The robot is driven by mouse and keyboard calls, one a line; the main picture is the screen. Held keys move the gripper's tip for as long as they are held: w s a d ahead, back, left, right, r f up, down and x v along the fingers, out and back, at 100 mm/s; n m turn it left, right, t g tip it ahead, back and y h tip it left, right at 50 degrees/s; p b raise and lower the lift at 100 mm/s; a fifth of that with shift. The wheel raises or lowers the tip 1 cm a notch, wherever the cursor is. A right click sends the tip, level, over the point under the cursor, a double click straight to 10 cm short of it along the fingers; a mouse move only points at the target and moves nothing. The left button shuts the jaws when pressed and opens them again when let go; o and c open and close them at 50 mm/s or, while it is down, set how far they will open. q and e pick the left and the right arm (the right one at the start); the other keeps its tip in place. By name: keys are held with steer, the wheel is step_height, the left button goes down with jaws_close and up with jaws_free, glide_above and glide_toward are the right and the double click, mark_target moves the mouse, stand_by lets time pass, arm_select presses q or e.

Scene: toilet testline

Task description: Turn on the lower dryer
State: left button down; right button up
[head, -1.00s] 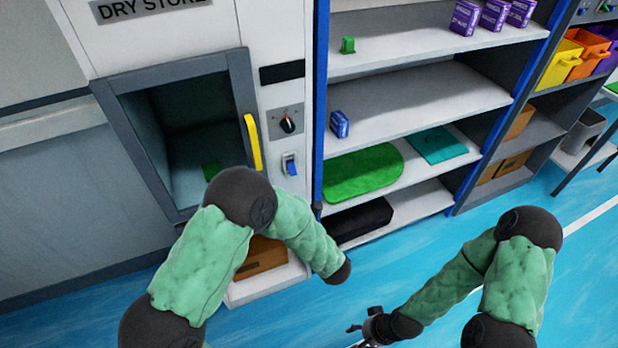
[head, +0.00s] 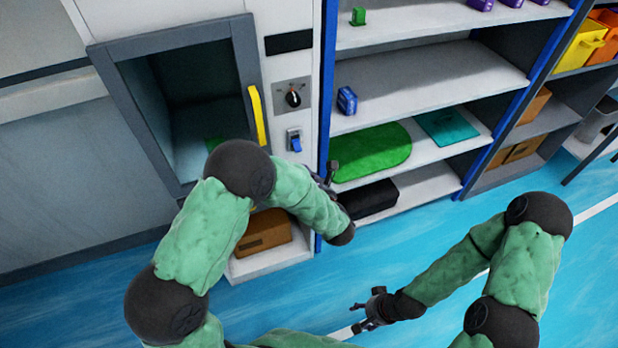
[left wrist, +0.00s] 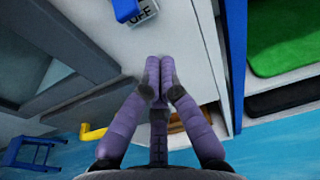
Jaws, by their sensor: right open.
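The dryer cabinet has an open-looking front with a grey frame (head: 247,75) and a yellow handle (head: 257,115). On its white panel are a black dial (head: 293,96) and, below, a blue switch (head: 295,142). The switch also shows at the top of the left wrist view (left wrist: 126,9), with "OFF" lettering beside it. My left gripper (head: 327,176) is partly hidden by its arm, low and right of the switch. In the left wrist view its fingers (left wrist: 158,68) are together and empty, apart from the switch. My right gripper (head: 360,318) is open and empty over the floor.
A shelf with blue posts (head: 323,90) stands right beside the panel, close to my left gripper. It holds a green mat (head: 370,150) and a black box (head: 370,198). A brown box (head: 262,230) sits on a low ledge below the dryer. The blue floor (head: 440,225) is open.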

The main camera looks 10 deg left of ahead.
mark_target(296, 156)
arm_select(q)
steer(key=b+x, duration=0.1)
steer(key=x, duration=0.4)
steer(key=shift+a+f, duration=0.1)
steer(key=r, duration=0.2)
steer(key=s+d+r+b, duration=0.1)
steer(key=shift+s+r, duration=0.1)
steer(key=shift+r, duration=0.25)
steer(key=r+g+h+p, duration=0.1)
steer(key=p, duration=0.3)
steer(key=g+h+p, duration=0.1)
steer(key=g+p, duration=0.1)
steer(key=p, duration=0.3)
steer(key=s+r+g+h+p, duration=0.1)
steer(key=g+p, duration=0.1)
steer(key=p, duration=0.2)
steer(key=shift+d+r+h+p, duration=0.3)
steer(key=shift+p, duration=0.1)
steer(key=shift+r, duration=0.1)
